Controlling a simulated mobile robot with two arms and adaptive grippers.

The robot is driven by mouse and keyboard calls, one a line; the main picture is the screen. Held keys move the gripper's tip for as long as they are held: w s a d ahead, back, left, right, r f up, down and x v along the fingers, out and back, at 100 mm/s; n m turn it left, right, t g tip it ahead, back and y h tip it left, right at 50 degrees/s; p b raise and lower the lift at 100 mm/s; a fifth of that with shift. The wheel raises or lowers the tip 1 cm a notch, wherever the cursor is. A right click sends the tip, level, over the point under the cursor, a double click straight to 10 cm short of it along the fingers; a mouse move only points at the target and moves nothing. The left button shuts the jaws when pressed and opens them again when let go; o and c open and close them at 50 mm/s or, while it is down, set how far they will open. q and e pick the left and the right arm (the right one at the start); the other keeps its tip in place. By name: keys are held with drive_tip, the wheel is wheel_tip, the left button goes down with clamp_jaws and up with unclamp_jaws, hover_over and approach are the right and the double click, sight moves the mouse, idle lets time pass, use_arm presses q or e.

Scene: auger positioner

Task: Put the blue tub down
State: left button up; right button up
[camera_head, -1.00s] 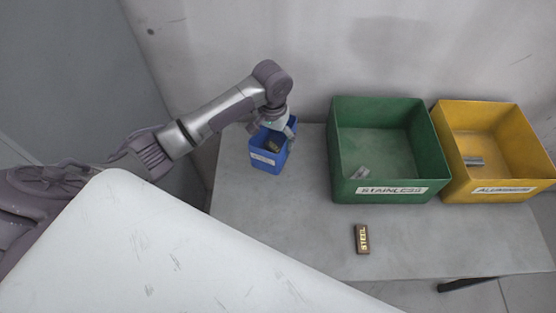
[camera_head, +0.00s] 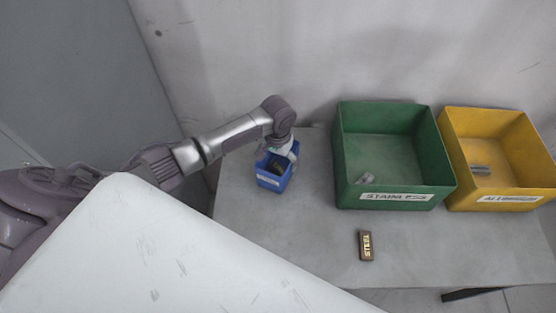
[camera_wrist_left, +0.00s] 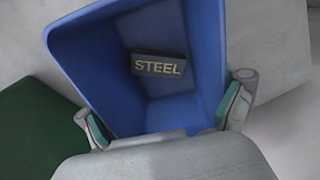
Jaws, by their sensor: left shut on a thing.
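The blue tub (camera_head: 272,180) is at the left end of the grey table, with a pale label on its front. Whether its base touches the table I cannot tell. My left gripper (camera_head: 283,153) is shut on the tub from above. In the left wrist view, the tub (camera_wrist_left: 85,60) sits between the two green-padded fingers of the gripper (camera_wrist_left: 165,118). A dark block marked STEEL (camera_wrist_left: 158,66) lies inside it. My right gripper is not in view.
A green bin labelled STAINLESS (camera_head: 398,198) and a yellow bin (camera_head: 510,200) stand right of the tub, each with metal pieces inside. A brown STEEL block (camera_head: 366,245) lies on the table (camera_head: 300,230) in front. The table between tub and green bin is clear.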

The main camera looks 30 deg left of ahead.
use_arm(q)
drive_tip(key=o, duration=0.9)
drive_tip(key=shift+c, duration=0.2)
wheel_tip(320, 180, up, 12)
drive_tip(key=p, duration=0.1)
drive_tip(key=shift+r, duration=0.1)
